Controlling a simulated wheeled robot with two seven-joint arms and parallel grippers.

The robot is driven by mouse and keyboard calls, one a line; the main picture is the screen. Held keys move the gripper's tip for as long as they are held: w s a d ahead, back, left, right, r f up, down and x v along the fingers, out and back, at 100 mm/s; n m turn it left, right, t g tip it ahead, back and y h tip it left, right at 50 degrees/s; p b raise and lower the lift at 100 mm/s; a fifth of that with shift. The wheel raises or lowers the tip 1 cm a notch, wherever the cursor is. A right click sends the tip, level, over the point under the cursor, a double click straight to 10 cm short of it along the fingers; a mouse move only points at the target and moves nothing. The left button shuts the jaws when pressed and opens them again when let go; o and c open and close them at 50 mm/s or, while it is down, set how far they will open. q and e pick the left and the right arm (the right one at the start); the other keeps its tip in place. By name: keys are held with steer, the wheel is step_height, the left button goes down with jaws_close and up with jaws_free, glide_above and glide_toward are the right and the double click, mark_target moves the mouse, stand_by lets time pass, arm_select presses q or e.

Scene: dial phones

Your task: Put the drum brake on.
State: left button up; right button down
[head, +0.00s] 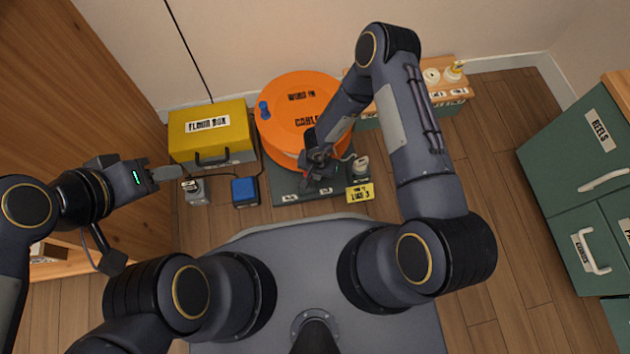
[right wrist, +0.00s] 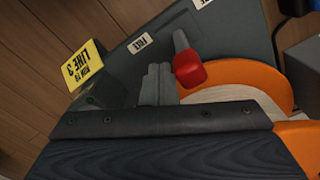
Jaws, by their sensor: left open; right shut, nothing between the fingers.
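The orange cable drum (head: 290,92) lies on a dark grey base (head: 283,186). The brake lever has a red knob (right wrist: 188,70) on a grey stalk and stands on the base beside the drum in the right wrist view. A FREE label (right wrist: 142,43) is on the base near it; another label (right wrist: 201,3) is cut off at the frame's top. My right gripper (head: 310,176) is low over the base at the drum's near edge. In the right wrist view its shut, empty fingers (right wrist: 158,84) are just left of the red knob; contact is unclear. My left gripper (head: 168,173) is open and empty.
A yellow floor box (head: 212,130) stands left of the drum. A small grey device (head: 196,191) and a blue box (head: 245,191) sit before it. A yellow LINE 3 sign (head: 360,193) is right of the base. Green drawers (head: 580,150) stand far right.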

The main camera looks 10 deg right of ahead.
steer(key=shift+a, duration=0.7)
step_height(320, 180, up, 7)
steer(key=d+p, duration=0.1)
steer(key=p, duration=0.6)
steer(key=shift+d, duration=0.25)
